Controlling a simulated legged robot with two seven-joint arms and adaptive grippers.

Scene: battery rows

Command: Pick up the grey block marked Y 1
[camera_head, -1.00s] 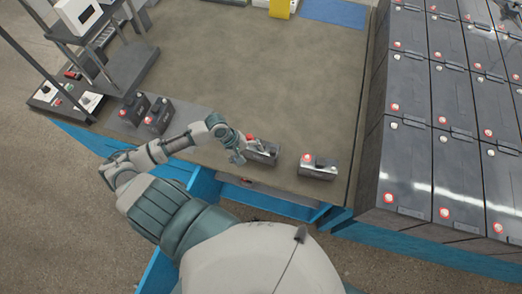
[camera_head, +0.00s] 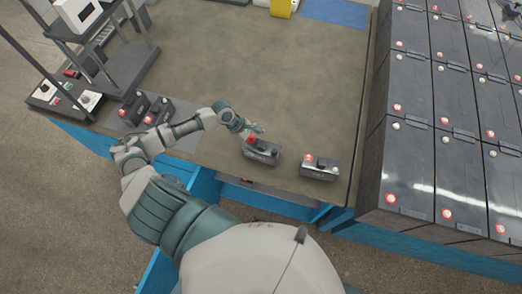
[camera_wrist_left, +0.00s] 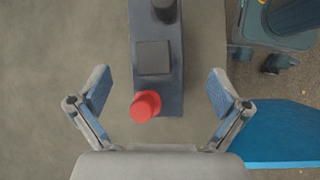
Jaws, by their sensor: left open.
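Two grey blocks with red and black terminals sit near the front edge of the table in the head view: one in the middle (camera_head: 262,153) and one to its right (camera_head: 319,169). I cannot read a Y 1 mark on either. My left gripper (camera_head: 254,130) is over the middle block's far left end, by its red terminal. In the left wrist view the block (camera_wrist_left: 157,85) runs lengthwise between the open, empty fingers (camera_wrist_left: 159,92), with clear gaps on both sides. Its red cap (camera_wrist_left: 146,106) is nearest the palm. My right gripper is not visible.
Two more dark blocks (camera_head: 146,109) stand on a grey mat (camera_head: 183,107) at left, beside a rack (camera_head: 125,70). Rows of large batteries (camera_head: 450,110) fill the right side. The table's middle (camera_head: 270,65) is clear. A blue frame (camera_head: 280,203) edges the front.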

